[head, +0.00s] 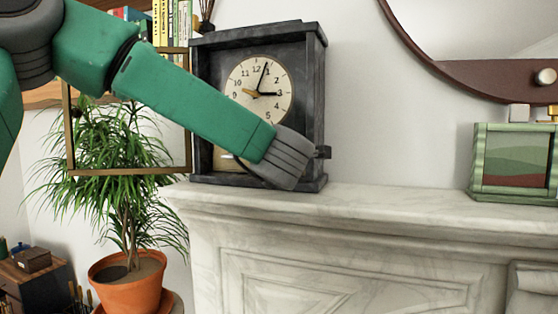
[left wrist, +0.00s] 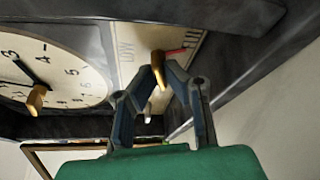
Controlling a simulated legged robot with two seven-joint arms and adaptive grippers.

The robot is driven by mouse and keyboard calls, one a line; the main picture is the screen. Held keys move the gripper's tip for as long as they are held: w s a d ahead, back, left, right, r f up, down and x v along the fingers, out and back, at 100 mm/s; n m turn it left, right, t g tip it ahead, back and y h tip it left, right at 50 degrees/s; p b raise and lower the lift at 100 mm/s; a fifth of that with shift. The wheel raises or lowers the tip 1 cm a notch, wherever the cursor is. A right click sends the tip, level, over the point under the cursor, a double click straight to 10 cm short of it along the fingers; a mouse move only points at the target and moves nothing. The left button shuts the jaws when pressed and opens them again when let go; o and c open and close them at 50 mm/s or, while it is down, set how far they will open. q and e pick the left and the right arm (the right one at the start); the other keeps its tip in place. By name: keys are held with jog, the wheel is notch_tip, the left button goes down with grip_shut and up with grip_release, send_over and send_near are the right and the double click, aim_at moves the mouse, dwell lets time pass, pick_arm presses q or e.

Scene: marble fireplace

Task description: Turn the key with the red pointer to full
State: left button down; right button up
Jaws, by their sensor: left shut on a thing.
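The dark mantel clock (head: 314,90) stands on the marble mantel, its pale dial (head: 275,80) facing out. My left arm crosses its lower front and hides most of the key area in the head view. In the left wrist view, a brass key (left wrist: 157,62) sits on a pale plate (left wrist: 132,38) with LOW on the left and a partly cut-off word, apparently FULL, on the right. A red pointer (left wrist: 177,50) extends right from the key towards that word. My left gripper (left wrist: 158,80) is shut on the key, fingers on both sides. My right gripper is out of view.
A thin framed panel (head: 128,172) stands out at the clock's left, before a potted plant (head: 130,280). A green picture frame (head: 480,160) stands on the mantel's right, below a round mirror (head: 440,62). The mantel (head: 390,197) between clock and frame is clear.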

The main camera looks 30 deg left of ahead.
pick_arm(q)
jog(key=shift+r+m+t+y, duration=0.2)
jog(key=shift+m+t+y, duration=0.15)
jog(key=shift+m, duration=0.55)
jog(key=c, duration=1.8)
grip_release()
jog(key=shift+o, duration=0.6)
jog(key=shift+d, duration=0.2)
jog(key=shift+s+d+f, duration=0.1)
jog(key=v, duration=1.2)
